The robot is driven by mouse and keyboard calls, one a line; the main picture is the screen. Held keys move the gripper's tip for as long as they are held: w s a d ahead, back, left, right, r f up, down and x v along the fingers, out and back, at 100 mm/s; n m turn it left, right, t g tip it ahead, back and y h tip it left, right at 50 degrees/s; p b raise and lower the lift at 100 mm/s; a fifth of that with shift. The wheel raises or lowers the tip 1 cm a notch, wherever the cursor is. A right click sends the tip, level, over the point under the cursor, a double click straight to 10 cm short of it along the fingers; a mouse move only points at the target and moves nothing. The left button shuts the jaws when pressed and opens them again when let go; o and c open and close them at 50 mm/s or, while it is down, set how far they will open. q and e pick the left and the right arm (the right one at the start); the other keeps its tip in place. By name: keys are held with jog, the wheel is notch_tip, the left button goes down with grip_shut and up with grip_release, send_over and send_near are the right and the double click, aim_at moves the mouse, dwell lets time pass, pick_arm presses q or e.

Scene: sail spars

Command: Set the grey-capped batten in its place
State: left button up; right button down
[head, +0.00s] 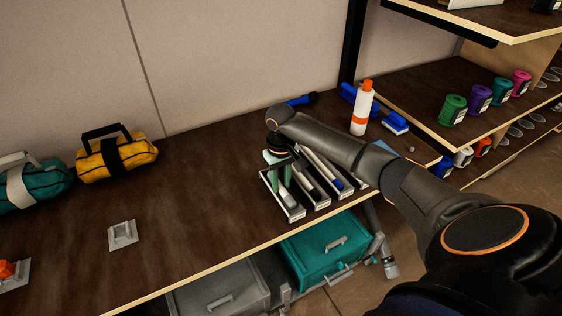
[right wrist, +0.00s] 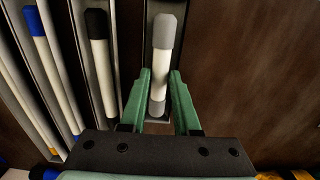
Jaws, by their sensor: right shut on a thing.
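The grey-capped batten (right wrist: 161,60) is a pale rod with a grey end, in the right wrist view. The green fingers of my right gripper (right wrist: 160,78) are shut on it, one finger on each side. It is lined up with the end slot of the slotted tray (right wrist: 187,50); whether it rests on the slot floor I cannot tell. In the head view the right gripper (head: 280,176) is over the left slot of the tray (head: 297,216), its fingers pointing down. The arm hides part of the tray. My left gripper is not in view.
Neighbouring slots hold a black-capped batten (right wrist: 99,60) and a blue-capped batten (right wrist: 43,75). A yellow bag (head: 117,157) lies left. The bench between a small grey block (head: 122,235) and the tray is clear.

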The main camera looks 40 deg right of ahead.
aim_at(281, 186)
jog(key=shift+r, duration=0.2)
jog(key=c, duration=0.6)
grip_release()
jog(key=shift+o, duration=0.4)
jog(key=shift+o, duration=1.4)
jog(key=shift+r, duration=4.05)
